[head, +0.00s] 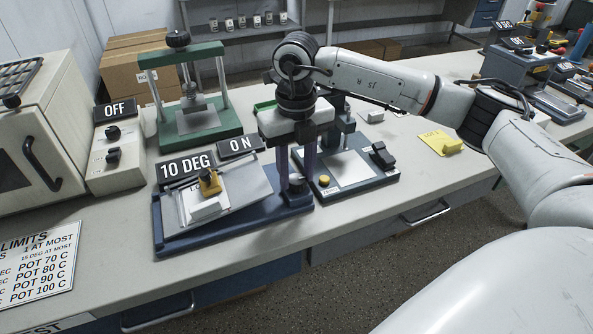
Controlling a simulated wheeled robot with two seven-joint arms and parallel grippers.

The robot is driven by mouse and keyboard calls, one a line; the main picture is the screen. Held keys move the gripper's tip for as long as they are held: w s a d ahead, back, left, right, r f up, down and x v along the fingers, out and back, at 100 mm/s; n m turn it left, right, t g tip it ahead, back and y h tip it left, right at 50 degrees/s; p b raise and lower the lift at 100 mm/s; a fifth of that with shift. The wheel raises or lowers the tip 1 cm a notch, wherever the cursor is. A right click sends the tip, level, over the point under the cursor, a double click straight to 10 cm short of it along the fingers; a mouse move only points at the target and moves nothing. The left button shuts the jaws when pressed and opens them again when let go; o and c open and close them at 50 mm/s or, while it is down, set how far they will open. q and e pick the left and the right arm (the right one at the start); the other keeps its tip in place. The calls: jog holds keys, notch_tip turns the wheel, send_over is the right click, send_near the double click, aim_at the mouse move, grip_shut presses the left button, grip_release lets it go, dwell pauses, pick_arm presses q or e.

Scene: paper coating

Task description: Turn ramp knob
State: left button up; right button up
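A dark knob (297,185) stands at the base's right end. My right gripper (296,178) points down over this knob, its two fingers apart with the tips close to it. Whether the fingers touch or pinch the knob cannot be told. My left gripper is out of view.
A green press (215,135) stands behind the ramp unit. An oven (40,140) and a control box marked "OFF" (115,112) are at the left. Another dark-based device (350,180) is close on the right.

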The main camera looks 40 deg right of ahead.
aim_at(296, 178)
jog(key=o, duration=0.4)
jog(key=shift+c, duration=0.2)
jog(key=shift+r, duration=0.1)
notch_tip(296, 178, up, 10)
jog(key=shift+b, duration=0.3)
dwell(2.5)
